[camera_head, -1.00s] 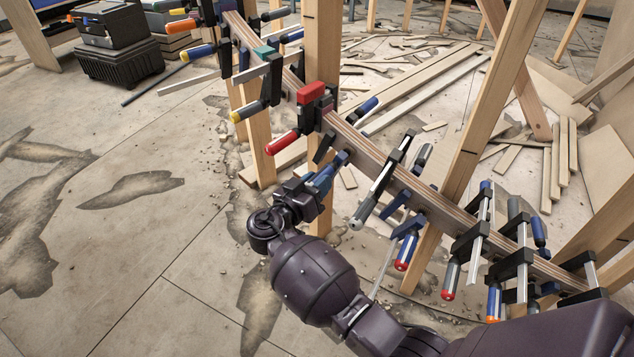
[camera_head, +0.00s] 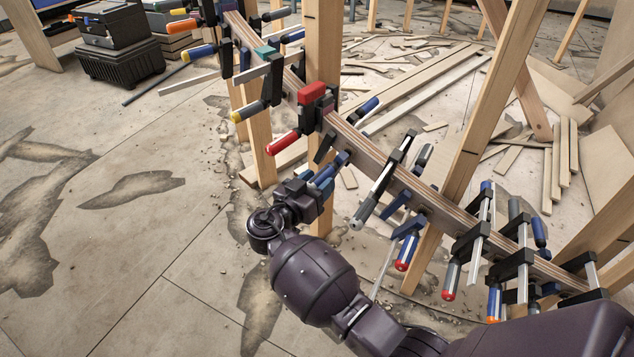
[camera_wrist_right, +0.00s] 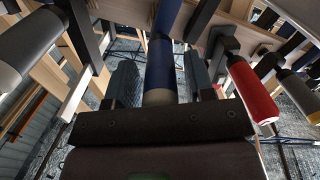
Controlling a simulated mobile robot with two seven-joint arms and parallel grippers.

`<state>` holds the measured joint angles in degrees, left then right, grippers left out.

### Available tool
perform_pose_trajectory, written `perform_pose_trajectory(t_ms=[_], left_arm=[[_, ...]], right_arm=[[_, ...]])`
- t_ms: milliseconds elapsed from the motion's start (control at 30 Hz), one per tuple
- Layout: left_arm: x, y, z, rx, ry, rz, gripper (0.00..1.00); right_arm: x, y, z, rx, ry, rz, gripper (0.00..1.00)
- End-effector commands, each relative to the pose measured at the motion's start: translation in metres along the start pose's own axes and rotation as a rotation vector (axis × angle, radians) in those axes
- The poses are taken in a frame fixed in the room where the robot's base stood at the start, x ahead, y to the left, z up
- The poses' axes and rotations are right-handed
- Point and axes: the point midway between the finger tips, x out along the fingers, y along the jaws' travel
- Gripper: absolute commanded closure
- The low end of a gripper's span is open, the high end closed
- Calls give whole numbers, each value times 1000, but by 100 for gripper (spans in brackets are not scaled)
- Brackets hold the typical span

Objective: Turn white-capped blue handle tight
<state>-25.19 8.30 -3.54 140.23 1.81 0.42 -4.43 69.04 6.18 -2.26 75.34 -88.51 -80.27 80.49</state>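The blue handle (camera_wrist_right: 164,70) with a pale cap (camera_wrist_right: 160,97) stands between the two fingers of my right gripper (camera_wrist_right: 160,80) in the wrist view. Narrow gaps show on both sides of the handle, so the fingers look open around it. In the head view my right gripper (camera_head: 312,190) is at the beam's near side, with the blue handle (camera_head: 326,174) partly hidden by it. The handle belongs to a clamp on the curved wooden beam (camera_head: 372,155). My left gripper is not in view.
A red handle (camera_head: 283,143) is close on the left. Several more clamps line the beam, and wooden posts (camera_head: 321,50) support it. Open floor (camera_head: 130,250) is at left.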

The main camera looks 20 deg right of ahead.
Motion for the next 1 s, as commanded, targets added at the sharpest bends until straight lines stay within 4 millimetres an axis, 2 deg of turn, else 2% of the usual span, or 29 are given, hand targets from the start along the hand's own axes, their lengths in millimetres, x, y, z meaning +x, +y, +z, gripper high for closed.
perform_pose_trajectory(t_ms=[300,433,567,800,1000], left_arm=[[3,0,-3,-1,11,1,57],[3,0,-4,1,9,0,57],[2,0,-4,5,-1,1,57],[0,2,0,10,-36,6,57],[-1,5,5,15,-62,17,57]], right_arm=[[0,0,0,0,0,0,44],[-8,0,-1,0,-1,0,44],[-26,0,-2,2,-1,-1,44],[-71,0,-2,1,-1,-1,44],[-97,0,-1,-1,-1,-1,44]])
